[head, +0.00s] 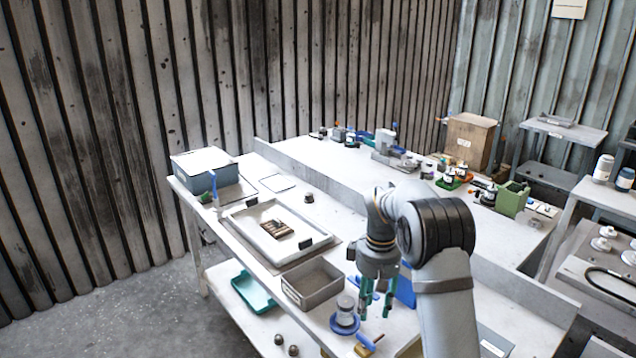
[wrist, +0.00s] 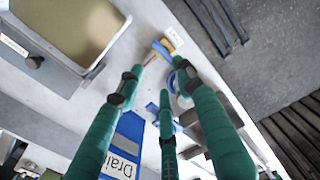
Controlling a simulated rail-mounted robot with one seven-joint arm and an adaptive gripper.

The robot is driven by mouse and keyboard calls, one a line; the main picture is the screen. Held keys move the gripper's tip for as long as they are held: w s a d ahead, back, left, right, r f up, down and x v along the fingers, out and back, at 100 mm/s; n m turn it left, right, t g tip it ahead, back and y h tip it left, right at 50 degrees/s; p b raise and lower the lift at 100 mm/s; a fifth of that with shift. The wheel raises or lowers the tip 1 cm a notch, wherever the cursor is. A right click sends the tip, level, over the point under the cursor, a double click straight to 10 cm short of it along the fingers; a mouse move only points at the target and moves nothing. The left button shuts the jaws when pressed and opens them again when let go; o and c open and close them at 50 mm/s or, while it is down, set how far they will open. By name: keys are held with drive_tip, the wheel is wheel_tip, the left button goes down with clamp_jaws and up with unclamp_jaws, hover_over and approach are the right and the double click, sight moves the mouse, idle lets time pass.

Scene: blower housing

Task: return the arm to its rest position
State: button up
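My gripper (head: 376,312) hangs from my arm, pointing down over the front right part of the workbench (head: 322,222). Its green fingers are spread apart with nothing between them. The wrist view also shows the gripper (wrist: 160,78), with three green fingers apart and a clear gap between their tips. A small blue-and-yellow tool (head: 369,344) lies on the bench below the fingertips; it also shows in the wrist view (wrist: 163,48). My arm is bent and raised, partly hiding the bench behind it.
A blue-based grey part (head: 345,318) stands just left of my gripper, with a grey bin (head: 313,287) beyond it. A blue panel (wrist: 126,145), partly lettered "Drai", lies near the fingers. A white tray (head: 242,231) sits farther left. Air above the bench's left side is free.

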sight(369, 339)
wheel_tip(369, 339, down, 12)
drive_tip(key=shift+r, duration=0.25)
drive_tip(key=shift+r+n+p, duration=0.3)
drive_tip(key=shift+p, duration=0.5)
drive_tip(key=shift+w+f+n+p, duration=0.1)
drive_tip(key=shift+f+n+p, duration=0.1)
drive_tip(key=shift+n+p, duration=0.65)
drive_tip(key=shift+f+b, duration=0.1)
drive_tip(key=shift+b, duration=0.4)
